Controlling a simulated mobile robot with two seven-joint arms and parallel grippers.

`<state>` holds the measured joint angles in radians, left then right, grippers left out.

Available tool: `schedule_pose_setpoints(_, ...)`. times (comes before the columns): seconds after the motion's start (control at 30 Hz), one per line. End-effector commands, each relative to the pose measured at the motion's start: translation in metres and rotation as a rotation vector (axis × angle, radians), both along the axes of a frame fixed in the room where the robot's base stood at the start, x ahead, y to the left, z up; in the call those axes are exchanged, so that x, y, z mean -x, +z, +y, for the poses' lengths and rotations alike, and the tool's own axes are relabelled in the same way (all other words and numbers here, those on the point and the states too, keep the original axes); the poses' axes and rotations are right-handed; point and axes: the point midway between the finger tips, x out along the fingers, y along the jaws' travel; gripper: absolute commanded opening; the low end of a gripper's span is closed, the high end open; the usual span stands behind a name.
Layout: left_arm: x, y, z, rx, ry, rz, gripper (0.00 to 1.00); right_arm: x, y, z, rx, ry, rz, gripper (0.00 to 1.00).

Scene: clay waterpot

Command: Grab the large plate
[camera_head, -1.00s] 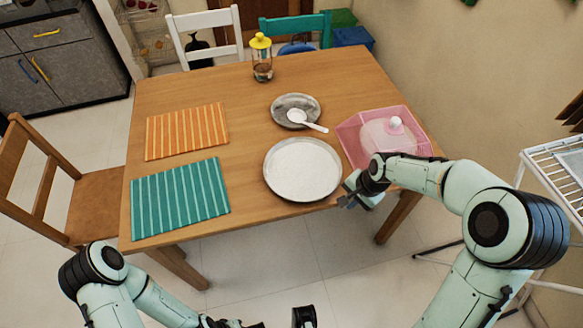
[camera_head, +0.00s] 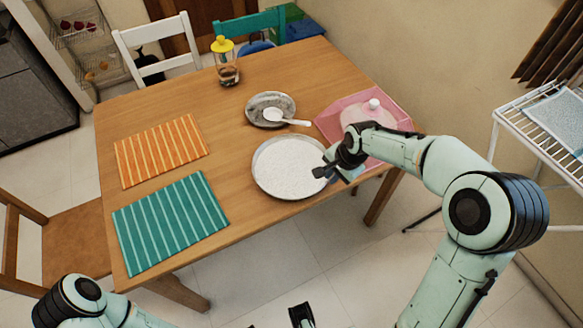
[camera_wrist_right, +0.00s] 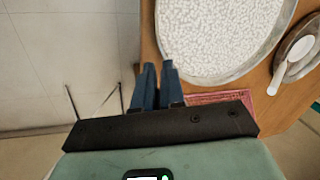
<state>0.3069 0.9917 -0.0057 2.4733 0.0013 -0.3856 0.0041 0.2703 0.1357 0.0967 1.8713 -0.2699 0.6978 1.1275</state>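The large plate (camera_head: 285,170) is round, pale and speckled with a grey rim, lying flat near the table's front edge. It also fills the upper middle of the right wrist view (camera_wrist_right: 215,30). My right gripper (camera_head: 318,173) is at the plate's right rim, its fingers a little apart with nothing seen between them. In the wrist view its fingertips (camera_wrist_right: 159,65) are beside the rim, one overlapping it in the picture; contact cannot be told. Of my left gripper (camera_head: 301,316), only a dark part shows at the bottom edge.
A smaller grey plate (camera_head: 262,104) with a white spoon (camera_head: 288,118) lies behind the large plate. A pink tray with a lidded dish (camera_head: 368,112) is to the right, close to my arm. Orange (camera_head: 160,152) and green (camera_head: 172,220) mats lie left. A yellow-topped bottle (camera_head: 226,65) stands at the back.

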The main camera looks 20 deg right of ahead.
Motion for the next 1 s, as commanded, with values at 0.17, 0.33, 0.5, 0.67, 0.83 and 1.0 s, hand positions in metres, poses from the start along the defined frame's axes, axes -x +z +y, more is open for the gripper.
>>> schedule_pose_setpoints(0.17, 0.001, -0.002, 0.0, 0.0, 0.0, 0.001, 0.43, -0.005, -0.019, 0.002, 0.001, 0.0, 0.0, 0.1)
schedule_pose_setpoints(0.33, 0.001, -0.003, 0.0, 0.0, 0.001, 0.001, 0.43, -0.007, -0.033, 0.004, 0.0, 0.0, 0.002, 0.1)
schedule_pose_setpoints(0.5, 0.001, -0.004, 0.0, -0.001, 0.0, 0.002, 0.43, -0.014, -0.058, 0.009, -0.001, 0.001, 0.002, 0.1)
schedule_pose_setpoints(0.67, 0.001, -0.005, 0.0, -0.001, 0.0, 0.002, 0.43, -0.017, -0.07, 0.01, 0.0, 0.001, 0.0, 0.1)
schedule_pose_setpoints(0.83, 0.001, -0.005, 0.0, -0.001, 0.0, 0.002, 0.43, -0.018, -0.071, 0.01, 0.0, 0.001, -0.002, 0.1)
schedule_pose_setpoints(1.0, 0.001, -0.005, 0.0, -0.001, 0.0, 0.002, 0.43, -0.018, -0.07, 0.01, 0.001, 0.0, -0.001, 0.0)
